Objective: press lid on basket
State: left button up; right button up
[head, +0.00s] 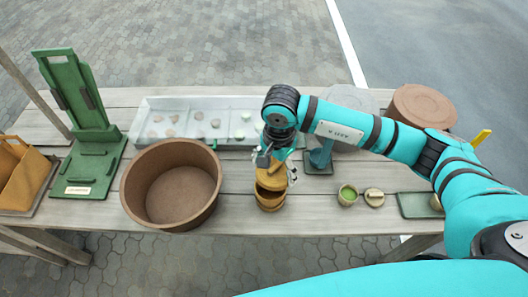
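A small round tan basket (270,204) stands near the table's front edge, in the middle of the head view. Its tan lid (272,179) sits over it, tilted, with a dark gap at the front between lid and basket. My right gripper (276,163) is directly above the lid and overlaps its upper edge. Whether the fingers grip the lid or only touch it cannot be told at this size. My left gripper is not in view.
A large brown clay bowl (140,190) stands just left of the basket. A white tray (150,103) with small pieces lies behind. A green cup (347,195) and a small round piece (374,197) are on the right. A green stand (75,90) rises at the left.

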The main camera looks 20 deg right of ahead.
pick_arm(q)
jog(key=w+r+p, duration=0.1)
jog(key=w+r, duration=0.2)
pick_arm(e)
jog(key=m, duration=0.1)
jog(key=f+m, duration=0.1)
jog(key=m, duration=0.1)
jog(key=shift+w+a+f, duration=0.1)
jog(key=shift+w+a, duration=0.1)
jog(key=shift+a, duration=0.15)
jog(key=shift+f+m, duration=0.25)
jog(key=shift+m, duration=0.05)
pick_arm(q)
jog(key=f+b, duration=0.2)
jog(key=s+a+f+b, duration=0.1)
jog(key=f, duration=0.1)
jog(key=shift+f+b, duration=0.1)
jog(key=shift+b, duration=0.25)
pick_arm(e)
notch_tip(320, 180, down, 5)
jog(key=shift+w+f, duration=0.1)
pick_arm(q)
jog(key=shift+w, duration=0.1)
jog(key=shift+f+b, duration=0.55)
jog(key=shift+b, duration=0.05)
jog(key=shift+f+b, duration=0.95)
pick_arm(e)
jog(key=shift+f, duration=0.45)
dwell(0.4)
dwell(0.3)
